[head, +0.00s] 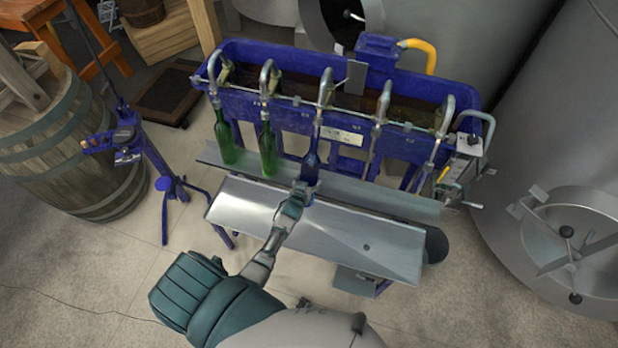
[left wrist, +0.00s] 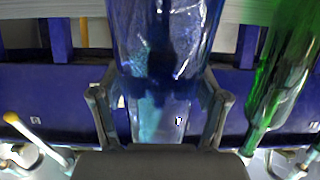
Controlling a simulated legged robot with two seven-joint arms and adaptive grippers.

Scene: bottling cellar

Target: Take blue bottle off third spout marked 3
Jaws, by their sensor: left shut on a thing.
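The blue bottle (head: 311,161) stands upright under the third spout (head: 326,88) from the left, its neck up at the spout's tube. Whether the tube is still inside the neck is too small to tell. My left gripper (head: 303,190) is shut on the bottle's lower part from the front. In the left wrist view, the blue bottle (left wrist: 165,40) fills the space between the two fingers of the gripper (left wrist: 160,108). A small label there is not clearly readable. My right gripper is not in view.
Two green bottles (head: 225,137) (head: 267,150) stand under the first and second spouts; one shows close beside the blue bottle in the wrist view (left wrist: 283,70). The other spouts are empty. A bare metal tray (head: 345,238) lies in front. A barrel (head: 70,150) stands left.

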